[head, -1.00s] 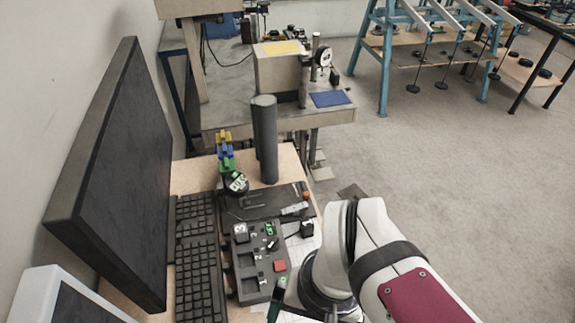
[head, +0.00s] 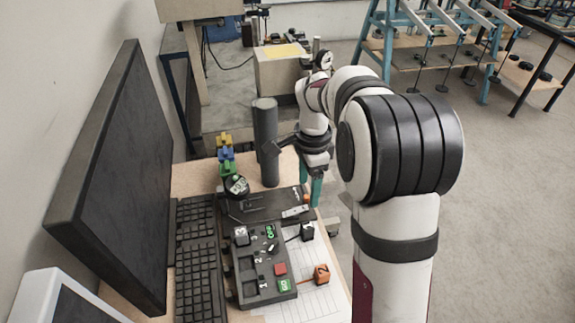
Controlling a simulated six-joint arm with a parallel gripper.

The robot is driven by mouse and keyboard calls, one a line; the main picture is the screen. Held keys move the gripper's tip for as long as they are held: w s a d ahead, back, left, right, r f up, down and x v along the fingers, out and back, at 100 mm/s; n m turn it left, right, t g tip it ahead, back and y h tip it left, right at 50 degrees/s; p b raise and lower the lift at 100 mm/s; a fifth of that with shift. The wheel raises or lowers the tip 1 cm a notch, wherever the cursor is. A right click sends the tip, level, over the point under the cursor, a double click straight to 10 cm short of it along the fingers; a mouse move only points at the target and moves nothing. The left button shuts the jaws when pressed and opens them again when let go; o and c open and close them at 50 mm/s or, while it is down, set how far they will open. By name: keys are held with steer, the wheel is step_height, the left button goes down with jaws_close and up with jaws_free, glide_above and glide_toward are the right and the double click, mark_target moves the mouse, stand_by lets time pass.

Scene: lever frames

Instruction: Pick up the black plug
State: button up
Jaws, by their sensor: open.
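A small black block with a light marking, which looks like the black plug (head: 307,231), sits at the right edge of the dark panel, with a thin dark lead beside it. My gripper (head: 311,188) is at the far right corner of the desk, beyond the black plug and apart from it. The fingertips are small and partly hidden by the desk edge and the wrist.
The dark panel (head: 250,272) holds a red button (head: 280,269) and green blocks. An orange block (head: 321,273) with a lead lies on white paper to its right. A grey cylinder (head: 265,145) stands behind. A keyboard (head: 198,262) and monitor (head: 110,180) are left.

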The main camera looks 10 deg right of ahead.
mark_target(308, 226)
steer(key=f, duration=1.5)
steer(key=shift+s+d, duration=0.2)
steer(key=shift+s, duration=0.2)
jaws_close()
